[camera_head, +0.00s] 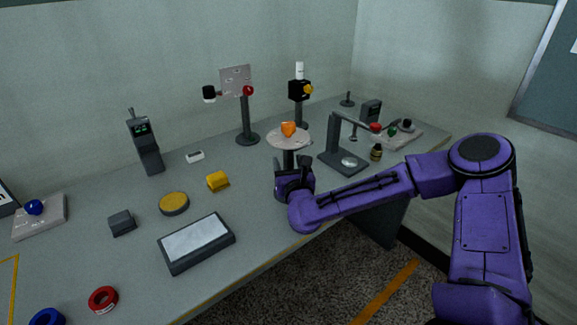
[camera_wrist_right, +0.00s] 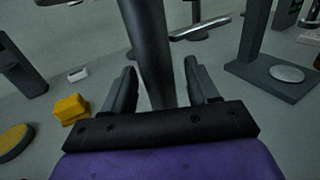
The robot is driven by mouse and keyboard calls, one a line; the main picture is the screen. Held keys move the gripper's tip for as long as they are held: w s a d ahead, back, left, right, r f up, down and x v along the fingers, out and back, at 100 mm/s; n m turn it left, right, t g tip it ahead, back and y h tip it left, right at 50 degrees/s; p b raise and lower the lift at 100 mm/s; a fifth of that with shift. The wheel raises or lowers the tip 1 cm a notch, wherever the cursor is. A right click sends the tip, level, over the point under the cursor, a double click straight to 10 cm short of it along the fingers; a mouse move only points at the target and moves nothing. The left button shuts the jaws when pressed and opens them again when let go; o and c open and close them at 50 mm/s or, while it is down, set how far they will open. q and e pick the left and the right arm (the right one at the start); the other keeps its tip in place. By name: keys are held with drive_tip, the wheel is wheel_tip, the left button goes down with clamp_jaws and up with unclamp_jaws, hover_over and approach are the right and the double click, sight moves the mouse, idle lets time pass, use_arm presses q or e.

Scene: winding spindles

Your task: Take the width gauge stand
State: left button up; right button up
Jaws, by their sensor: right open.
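A stand with a dark post and a round pale top (camera_head: 290,138) is near the table's front edge, with an orange piece (camera_head: 288,129) on it. My right gripper (camera_head: 293,170) is just below the round top, at the post. In the right wrist view the dark post (camera_wrist_right: 148,40) runs between the two open fingers of the right gripper (camera_wrist_right: 160,72), with gaps beside it. A dark arched gauge frame (camera_head: 335,140) with a round plate on its base stands to the right. Which one is the width gauge stand cannot be told. My left gripper is out of view.
A yellow block (camera_head: 218,181) and a yellow-topped disc (camera_head: 174,203) lie to the left. A grey-screened tray (camera_head: 196,242) is near the front edge. Behind stand a post with a speckled plate (camera_head: 236,80) and a post with a black block (camera_head: 299,90).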

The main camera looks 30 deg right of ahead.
clamp_jaws()
